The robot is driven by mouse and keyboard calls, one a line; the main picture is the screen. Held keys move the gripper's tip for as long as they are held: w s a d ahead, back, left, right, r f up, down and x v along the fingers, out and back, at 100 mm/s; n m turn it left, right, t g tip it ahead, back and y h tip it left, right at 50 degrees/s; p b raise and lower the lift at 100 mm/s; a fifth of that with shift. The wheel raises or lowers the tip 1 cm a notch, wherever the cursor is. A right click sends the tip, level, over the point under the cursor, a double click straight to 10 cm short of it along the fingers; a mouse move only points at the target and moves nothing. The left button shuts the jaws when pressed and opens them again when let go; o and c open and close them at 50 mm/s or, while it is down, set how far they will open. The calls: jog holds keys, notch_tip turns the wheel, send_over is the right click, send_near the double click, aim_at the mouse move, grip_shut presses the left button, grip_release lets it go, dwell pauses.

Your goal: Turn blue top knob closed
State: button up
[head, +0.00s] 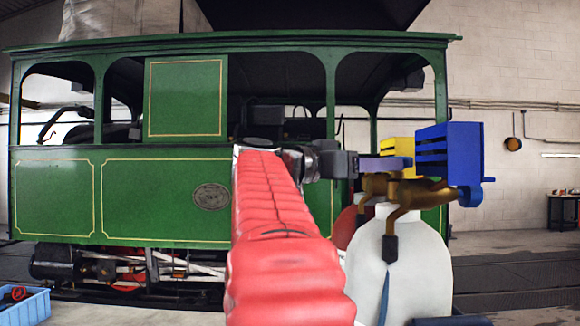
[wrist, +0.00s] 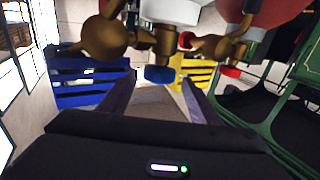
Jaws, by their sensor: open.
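The blue top knob (wrist: 160,74) sits on a brass valve (wrist: 100,38) in the wrist view, which looks upside down. My gripper (wrist: 158,82) is open, and its two fingers appear to either side of the knob. I cannot tell how deep the knob lies between them. In the head view my gripper (head: 402,163) is just above the brass valve (head: 405,190), on top of the white tank (head: 400,260). The knob cannot be made out there. A small blue part (head: 470,196) shows at the valve's right end.
A red knob (wrist: 232,71) sits on a second brass valve. A blue slatted box (head: 450,150) and a yellow slatted box (head: 398,147) are close to my gripper. A red tank (head: 346,228) stands behind the white one. The green tram (head: 120,195) fills the background.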

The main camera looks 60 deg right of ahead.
jog(key=shift+x, duration=2.6)
jog(key=shift+c, duration=0.3)
jog(key=c, duration=0.7)
jog(key=shift+w+d+m+g+y, duration=0.1)
jog(key=shift+w+m+g+y, duration=0.1)
jog(key=shift+m+g+y, duration=0.4)
jog(key=shift+w+d+m+g+y, duration=0.15)
jog(key=shift+m+g+y, duration=0.95)
jog(key=shift+g, duration=0.4)
jog(key=shift+d+m+g+y, duration=0.1)
jog(key=shift+m+g+y, duration=0.5)
jog(key=shift+y, duration=0.1)
jog(key=shift+w+d+m+g+y, duration=0.15)
jog(key=shift+m+g+y, duration=1.15)
jog(key=shift+y, duration=0.8)
